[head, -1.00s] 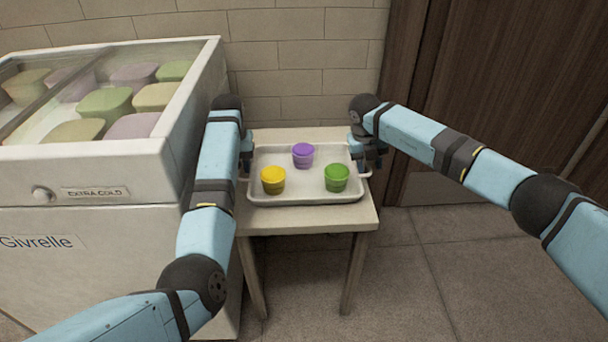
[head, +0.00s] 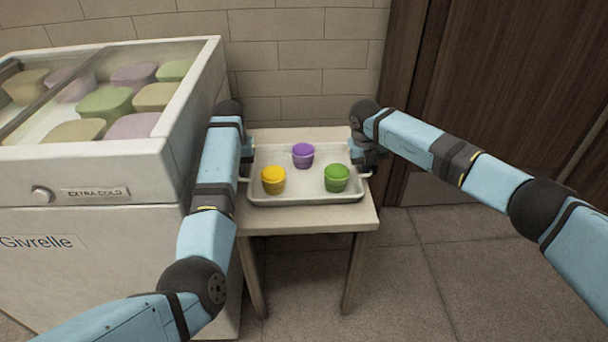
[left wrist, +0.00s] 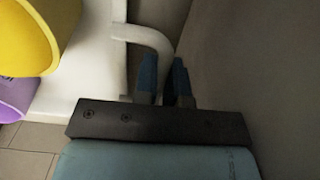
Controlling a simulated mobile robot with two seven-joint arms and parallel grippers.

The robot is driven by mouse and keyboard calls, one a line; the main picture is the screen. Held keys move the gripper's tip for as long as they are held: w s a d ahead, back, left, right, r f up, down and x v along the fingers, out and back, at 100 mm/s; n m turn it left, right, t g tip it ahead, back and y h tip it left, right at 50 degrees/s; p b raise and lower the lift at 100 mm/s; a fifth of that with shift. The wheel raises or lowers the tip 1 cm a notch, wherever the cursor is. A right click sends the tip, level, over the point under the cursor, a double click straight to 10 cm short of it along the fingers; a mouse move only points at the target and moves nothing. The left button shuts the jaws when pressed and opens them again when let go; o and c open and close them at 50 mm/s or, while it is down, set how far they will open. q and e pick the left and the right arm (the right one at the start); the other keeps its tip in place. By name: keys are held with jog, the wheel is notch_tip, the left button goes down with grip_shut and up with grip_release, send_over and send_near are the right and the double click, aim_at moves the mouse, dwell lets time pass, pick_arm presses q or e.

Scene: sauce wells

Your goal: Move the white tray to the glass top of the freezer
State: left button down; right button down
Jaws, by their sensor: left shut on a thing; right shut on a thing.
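The white tray (head: 305,195) sits on or just over a small table beside the freezer; I cannot tell if it touches. It holds a yellow cup (head: 273,180), a purple cup (head: 303,155) and a green cup (head: 337,178), all upright. My left gripper (head: 246,172) is at the tray's left end, partly hidden by my arm. In the left wrist view its fingers (left wrist: 163,85) are shut on the tray's white handle (left wrist: 148,38). My right gripper (head: 364,168) is shut on the handle at the right end. The freezer's glass top (head: 100,85) is at the left.
The white freezer (head: 90,240) stands left of the small table (head: 310,218), its top higher than the tabletop. Pastel tubs (head: 105,103) lie under the glass. A tiled wall (head: 305,65) is behind, and a dark wooden door (head: 500,100) is at the right.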

pick_arm(q)
jog(key=shift+r, duration=0.15)
pick_arm(e)
jog(key=shift+r, duration=0.1)
